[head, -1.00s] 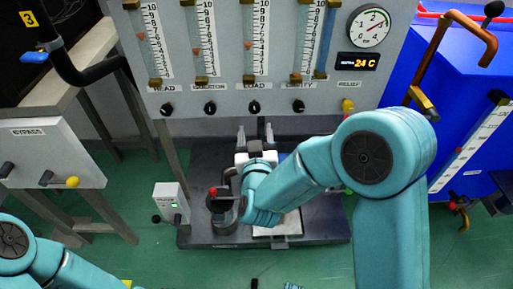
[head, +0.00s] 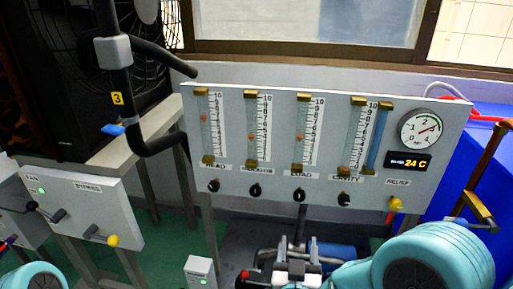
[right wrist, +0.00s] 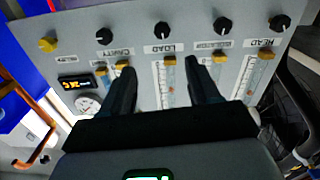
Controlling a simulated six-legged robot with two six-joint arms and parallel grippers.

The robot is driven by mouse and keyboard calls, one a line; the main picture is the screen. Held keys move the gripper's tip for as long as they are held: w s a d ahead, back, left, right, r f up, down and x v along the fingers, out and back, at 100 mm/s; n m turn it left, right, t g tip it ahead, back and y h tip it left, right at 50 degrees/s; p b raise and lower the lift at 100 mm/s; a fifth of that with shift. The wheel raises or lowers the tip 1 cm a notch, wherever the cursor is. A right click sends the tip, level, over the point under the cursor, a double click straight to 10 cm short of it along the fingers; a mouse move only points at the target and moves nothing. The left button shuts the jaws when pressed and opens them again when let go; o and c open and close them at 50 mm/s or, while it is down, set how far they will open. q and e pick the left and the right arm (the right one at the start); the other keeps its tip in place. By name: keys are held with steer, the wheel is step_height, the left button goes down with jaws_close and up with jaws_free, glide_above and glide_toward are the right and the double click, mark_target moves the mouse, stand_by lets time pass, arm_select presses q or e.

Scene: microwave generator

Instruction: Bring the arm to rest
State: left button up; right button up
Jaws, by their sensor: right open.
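My right gripper (head: 298,247) is at the bottom of the head view, at the end of my teal right arm, below the flow-meter panel (head: 232,112). In the right wrist view my right gripper (right wrist: 163,78) has two dark fingers spread apart with nothing between them. The panel's LOAD knob (right wrist: 162,30) and its meter tube show beyond the gap, apart from the fingers. Only a teal piece of my left arm shows at the lower left of the head view; the left gripper is out of the picture.
A pressure gauge (head: 420,128) and a 24 C display (head: 408,162) sit at the panel's right. A BYPASS box (head: 90,215) stands left, under a black pipe (head: 117,75). A blue cabinet (head: 455,175) stands right. A small grey box (head: 199,272) is near the bottom.

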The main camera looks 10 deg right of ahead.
steer(key=s+d+f+g+y, duration=0.1)
steer(key=d+f+g, duration=0.25)
steer(key=f, duration=0.65)
steer(key=s+d+f+g, duration=0.25)
steer(key=d+f, duration=0.25)
steer(key=f, duration=0.4)
steer(key=s+a+f+g+y, duration=0.4)
steer(key=s+f, duration=0.2)
steer(key=f, duration=0.3)
steer(key=s+a+f+g+y, duration=0.35)
steer(key=s+a+g, duration=0.3)
steer(key=s, duration=0.45)
step_height(320, 180, up, 30)
steer(key=p, duration=3)
steer(key=shift+a+r+y+p, duration=0.25)
steer(key=shift+y+p, duration=0.05)
steer(key=shift+y, duration=0.05)
steer(key=shift+w, duration=0.1)
